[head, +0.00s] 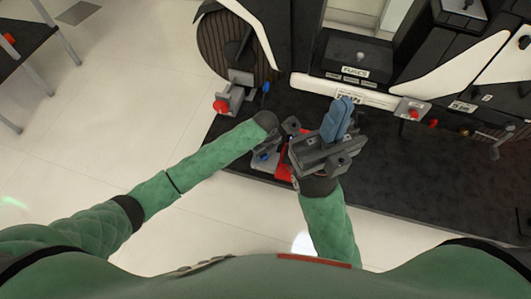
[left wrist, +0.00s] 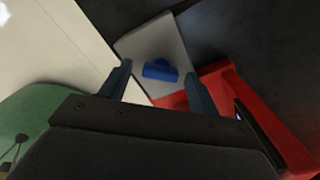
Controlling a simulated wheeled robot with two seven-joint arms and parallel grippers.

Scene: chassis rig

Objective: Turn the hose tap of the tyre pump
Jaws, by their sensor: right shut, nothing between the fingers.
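The hose tap (left wrist: 160,71) is a small blue handle on a light grey plate (left wrist: 150,43) in the left wrist view. The red body of the tyre pump (left wrist: 292,140) is beside the plate. In the head view the tap (head: 263,157) is small and partly covered by my left gripper (head: 266,146). My left gripper is open, with its two dark fingers (left wrist: 158,80) apart and the tap showing between and just beyond their tips. I cannot tell if they touch it. My right gripper (head: 338,118) is shut and empty, right of the pump, its blue fingers together.
A grey fixture with a red knob (head: 220,106) stands to the left, near a wheel (head: 220,45). A dark fuse box (head: 355,58) is behind. A grey box with a red button (head: 412,109) is at right. The dark mat (head: 400,165) is clear at right.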

